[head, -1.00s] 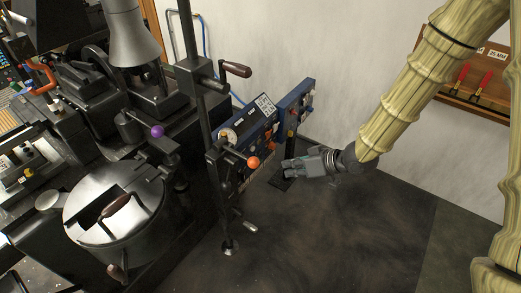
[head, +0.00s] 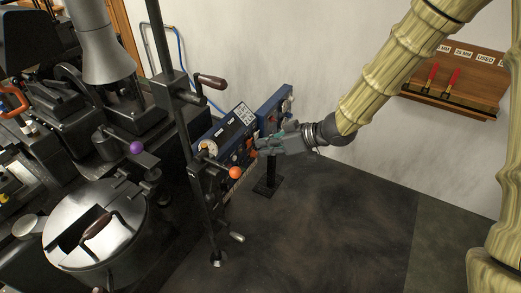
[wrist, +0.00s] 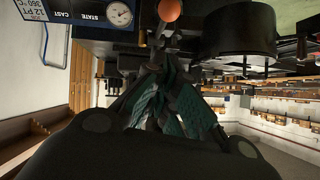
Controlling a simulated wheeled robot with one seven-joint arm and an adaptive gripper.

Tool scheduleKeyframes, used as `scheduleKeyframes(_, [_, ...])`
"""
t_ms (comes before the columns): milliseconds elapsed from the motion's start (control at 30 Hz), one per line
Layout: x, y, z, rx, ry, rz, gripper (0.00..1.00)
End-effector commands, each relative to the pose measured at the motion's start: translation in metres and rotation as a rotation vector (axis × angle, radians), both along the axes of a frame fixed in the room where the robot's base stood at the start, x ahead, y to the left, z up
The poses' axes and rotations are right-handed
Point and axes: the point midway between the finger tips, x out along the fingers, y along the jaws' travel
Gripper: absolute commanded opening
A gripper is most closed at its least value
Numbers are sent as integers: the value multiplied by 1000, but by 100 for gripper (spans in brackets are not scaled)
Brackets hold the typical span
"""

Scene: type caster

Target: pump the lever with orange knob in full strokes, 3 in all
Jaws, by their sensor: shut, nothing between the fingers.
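The orange knob (head: 235,172) sits on the end of a short lever on the dark upright stand, in front of the blue panel. It also shows in the wrist view (wrist: 169,10) at the top, beyond my fingertips. My gripper (head: 262,146) is shut and empty, to the right of the knob and a little higher in the head view. A gap shows between the fingers and the knob. In the wrist view my green-padded fingers (wrist: 165,85) are together. The lever's joint on the stand is partly hidden among dark parts.
A purple knob (head: 136,147) is on the machine at left, above a round metal pot (head: 95,225). A brown-handled crank (head: 211,82) sticks out above the orange knob. A blue panel with a gauge (head: 225,130) stands behind. The floor at right is clear.

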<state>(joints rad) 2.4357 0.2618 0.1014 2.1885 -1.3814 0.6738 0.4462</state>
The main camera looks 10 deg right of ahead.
Motion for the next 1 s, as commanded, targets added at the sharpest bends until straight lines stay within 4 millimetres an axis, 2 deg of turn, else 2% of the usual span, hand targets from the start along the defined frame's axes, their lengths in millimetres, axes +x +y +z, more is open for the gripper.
scheduleKeyframes(667, [33,68,-47,-1,0,2,0])
scheduleKeyframes(1000, [32,74,-76,0,1,-1,0])
